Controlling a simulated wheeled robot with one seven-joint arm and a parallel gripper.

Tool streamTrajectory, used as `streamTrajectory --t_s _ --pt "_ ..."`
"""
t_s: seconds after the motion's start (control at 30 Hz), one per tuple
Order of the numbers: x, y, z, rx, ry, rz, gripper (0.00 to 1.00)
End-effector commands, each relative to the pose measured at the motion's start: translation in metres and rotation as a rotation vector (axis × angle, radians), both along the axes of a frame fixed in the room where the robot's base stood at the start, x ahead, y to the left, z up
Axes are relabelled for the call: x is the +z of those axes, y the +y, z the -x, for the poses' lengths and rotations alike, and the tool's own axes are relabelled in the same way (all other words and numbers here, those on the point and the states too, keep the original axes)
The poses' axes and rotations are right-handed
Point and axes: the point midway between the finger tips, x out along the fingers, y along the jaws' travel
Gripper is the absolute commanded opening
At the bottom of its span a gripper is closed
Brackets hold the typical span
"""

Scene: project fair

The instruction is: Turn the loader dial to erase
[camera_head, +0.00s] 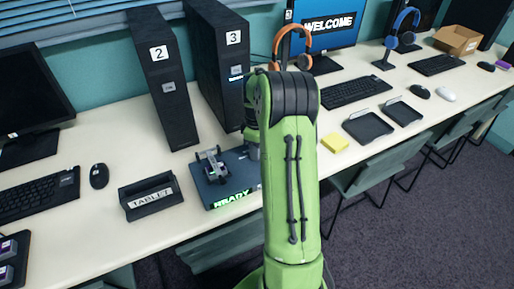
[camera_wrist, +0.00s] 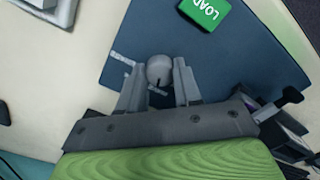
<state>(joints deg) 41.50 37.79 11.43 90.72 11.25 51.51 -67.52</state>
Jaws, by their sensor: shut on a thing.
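The loader (camera_head: 217,190) is a dark blue panel on the table, with a lit green READY sign on its front edge. In the wrist view its blue top (camera_wrist: 235,60) fills the middle. The dial (camera_wrist: 159,70) is a round grey knob with a dark pointer line towards the bottom of the picture. Small white labels beside it are too small to read. My gripper (camera_wrist: 159,66) has one finger on each side of the dial and is shut on it. In the head view my arm hides the dial and my fingers.
A green LOAD button (camera_wrist: 203,12) lies on the panel beyond the dial. A dark-and-grey device (camera_head: 212,165) stands on the loader's left part. Black towers 2 (camera_head: 163,85) and 3 (camera_head: 219,70) stand behind.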

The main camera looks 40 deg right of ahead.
Motion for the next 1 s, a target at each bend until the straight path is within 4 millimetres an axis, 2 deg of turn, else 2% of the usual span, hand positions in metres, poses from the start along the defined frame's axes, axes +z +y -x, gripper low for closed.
streamTrajectory --t_s 0.27,1.0 --pt "0.0027 0.0004 -0.0002 -0.168 0.000 0.000 0.03" --pt "0.0024 0.0002 -0.0006 -0.866 -0.001 0.001 0.03"
